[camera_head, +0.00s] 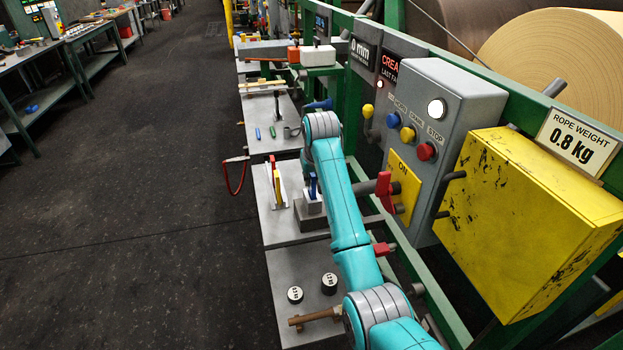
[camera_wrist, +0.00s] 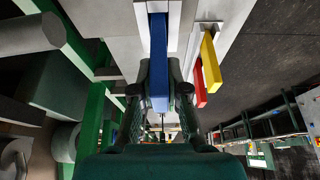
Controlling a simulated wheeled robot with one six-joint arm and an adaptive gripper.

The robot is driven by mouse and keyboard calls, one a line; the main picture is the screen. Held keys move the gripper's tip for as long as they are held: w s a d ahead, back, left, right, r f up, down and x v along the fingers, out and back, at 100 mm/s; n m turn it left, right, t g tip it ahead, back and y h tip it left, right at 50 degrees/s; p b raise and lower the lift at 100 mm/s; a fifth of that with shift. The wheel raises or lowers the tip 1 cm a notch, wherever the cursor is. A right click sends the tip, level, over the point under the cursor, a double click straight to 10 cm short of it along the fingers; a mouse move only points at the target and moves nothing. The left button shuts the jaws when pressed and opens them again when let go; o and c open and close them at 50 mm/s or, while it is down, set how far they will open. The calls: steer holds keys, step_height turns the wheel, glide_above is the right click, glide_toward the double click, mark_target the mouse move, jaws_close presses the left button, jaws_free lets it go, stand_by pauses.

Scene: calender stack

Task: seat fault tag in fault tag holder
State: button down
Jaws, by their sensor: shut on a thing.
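A flat blue tag, the fault tag (camera_wrist: 158,60), is gripped between the fingers of my gripper (camera_wrist: 158,98) in the wrist view. Its far end lines up between the pale walls of the fault tag holder (camera_wrist: 174,20); I cannot tell how deep it sits. In the head view the blue tag (camera_head: 313,184) stands roughly upright at the pale holder (camera_head: 313,205) on a grey block. My arm hides most of my gripper there.
A pale rack with a yellow tag (camera_wrist: 211,62) and a red tag (camera_wrist: 200,85) stands close beside the holder. Red levers (camera_head: 384,184) and a grey control box (camera_head: 437,125) are right of my arm. Open floor lies left.

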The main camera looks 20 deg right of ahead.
steer(key=shift+f, duration=0.15)
steer(key=c, duration=1.2)
jaws_free()
steer(key=v, duration=1.2)
